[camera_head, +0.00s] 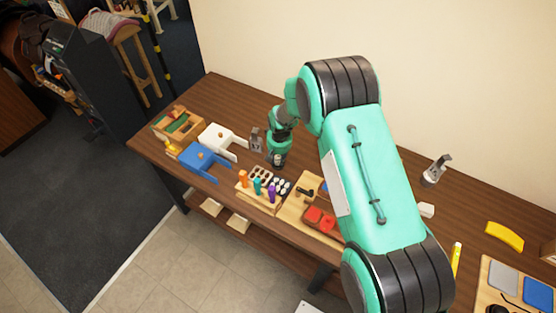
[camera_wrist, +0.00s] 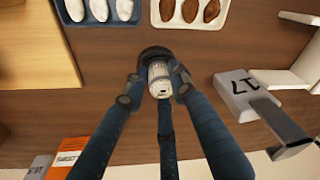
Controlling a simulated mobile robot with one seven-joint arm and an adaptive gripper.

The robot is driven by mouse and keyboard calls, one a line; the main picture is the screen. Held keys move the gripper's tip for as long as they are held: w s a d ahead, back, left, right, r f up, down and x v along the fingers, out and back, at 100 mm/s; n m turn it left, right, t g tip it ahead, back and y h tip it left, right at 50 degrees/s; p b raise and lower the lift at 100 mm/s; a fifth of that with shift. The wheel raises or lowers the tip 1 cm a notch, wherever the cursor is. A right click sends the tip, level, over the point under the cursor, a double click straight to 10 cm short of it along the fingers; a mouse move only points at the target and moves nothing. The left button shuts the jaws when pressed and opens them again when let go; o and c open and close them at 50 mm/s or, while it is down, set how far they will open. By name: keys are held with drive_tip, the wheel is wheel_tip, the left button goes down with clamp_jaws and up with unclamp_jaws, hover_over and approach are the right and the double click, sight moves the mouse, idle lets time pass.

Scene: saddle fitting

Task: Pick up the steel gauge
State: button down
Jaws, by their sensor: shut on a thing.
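My gripper (camera_wrist: 160,82) has its dark fingers closed around a small pale, silvery cylinder (camera_wrist: 158,76) with printed marks and a dark round rim. In the head view my gripper (camera_head: 277,158) is low over the table, behind the sample trays, and the cylinder is mostly hidden. A grey metal piece marked 17 (camera_wrist: 240,92), with a bar sticking out, looks like a steel gauge. It stands right of my gripper in the wrist view, apart from the fingers. In the head view it shows as an upright grey piece (camera_head: 256,138) just left of my gripper.
Trays of white pieces (camera_wrist: 98,22) and brown pieces (camera_wrist: 190,24) lie close by. A white forked piece (camera_head: 220,141) and a blue one (camera_head: 203,160) stand left. An orange box (camera_wrist: 68,157) is near. Another grey metal piece (camera_head: 435,172) stands far right.

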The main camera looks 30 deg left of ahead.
sight(278, 157)
drive_tip(key=shift+r+b, duration=0.4)
drive_tip(key=shift+r, duration=4.55)
